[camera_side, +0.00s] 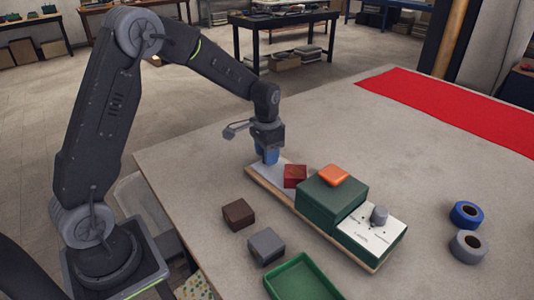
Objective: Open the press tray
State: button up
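The press has a green housing (330,196) on a long wood-edged base, with a white panel (366,228) and grey knob (379,215) at its near right end. A flat grey plate (268,176), seemingly the press tray, lies at its far left end. A dark red block (295,174) sits by the plate, against or close to the housing. My gripper (267,157) points down at the plate's far end. Something blue shows at its tip; I cannot tell whether this is fingers or a held piece. Its finger gap and any contact are too small to make out.
A brown block (238,214), a grey block (266,246) and a green open bin (303,280) stand nearer. Blue tape (467,213) and grey tape (468,245) lie right.

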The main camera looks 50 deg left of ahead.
jog(key=shift+o, duration=0.5)
jog(key=shift+r, duration=0.1)
notch_tip(320, 180, up, 14)
jog(key=shift+f, duration=0.2)
jog(key=s+d+r+t, duration=0.1)
jog(key=s+d+r, duration=0.2)
jog(key=s, duration=0.3)
jog(key=s+d+r+t, duration=0.2)
jog(key=s+d, duration=0.1)
jog(key=s, duration=0.2)
jog(key=s+d+f+n+t, duration=0.1)
jog(key=s, duration=0.5)
jog(key=s+d+f+t, duration=0.1)
jog(key=s+d, duration=0.1)
jog(key=s, duration=0.5)
jog(key=shift+d+f+n+t, duration=0.15)
jog(key=shift+f+n+t, duration=0.15)
jog(key=shift+n, duration=0.1)
